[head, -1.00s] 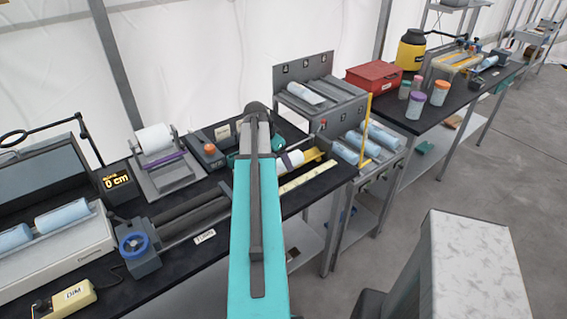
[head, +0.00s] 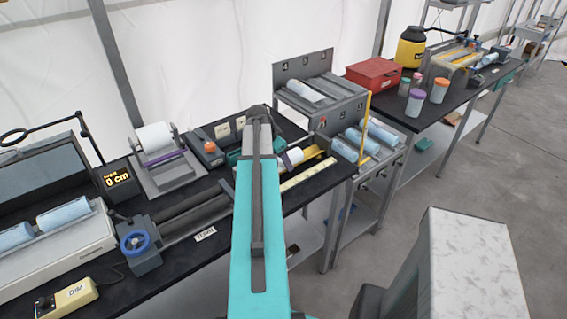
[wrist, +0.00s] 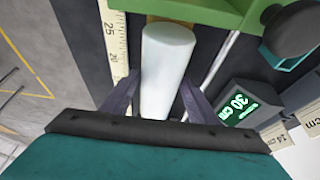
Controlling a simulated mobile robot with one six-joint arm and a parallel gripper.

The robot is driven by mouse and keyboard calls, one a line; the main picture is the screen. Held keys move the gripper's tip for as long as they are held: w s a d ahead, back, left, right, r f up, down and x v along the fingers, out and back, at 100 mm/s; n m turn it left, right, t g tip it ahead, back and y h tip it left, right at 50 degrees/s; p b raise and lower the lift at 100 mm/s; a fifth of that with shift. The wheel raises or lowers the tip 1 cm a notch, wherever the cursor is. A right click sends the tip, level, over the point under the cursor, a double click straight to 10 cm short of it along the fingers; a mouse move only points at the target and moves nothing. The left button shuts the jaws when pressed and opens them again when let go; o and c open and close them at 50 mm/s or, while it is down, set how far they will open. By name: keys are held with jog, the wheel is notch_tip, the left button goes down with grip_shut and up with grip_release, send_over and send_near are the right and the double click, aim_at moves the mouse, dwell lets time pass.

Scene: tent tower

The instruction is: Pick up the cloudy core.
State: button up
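A milky white cylinder (wrist: 167,60), which looks like the cloudy core, lies lengthwise below my wrist camera, against a green block. It also shows in the head view (head: 294,156) as a short pale piece beside my arm on the black bench. My gripper (wrist: 157,98) has its two dark fingers on either side of the core's near part. A gap shows on the left side; the right finger is close to the core. The fingers look open, and whether either touches is unclear.
A ruler strip (wrist: 114,45) lies left of the core. A dark round knob (wrist: 289,28) is at upper right. Pale blue cores lie in the grey rack (head: 345,148) and the left tray (head: 85,240).

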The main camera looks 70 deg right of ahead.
jog(key=c, duration=1)
jog(key=shift+r, duration=0.15)
jog(key=shift+r+b, duration=1.65)
jog(key=shift+r, duration=3.25)
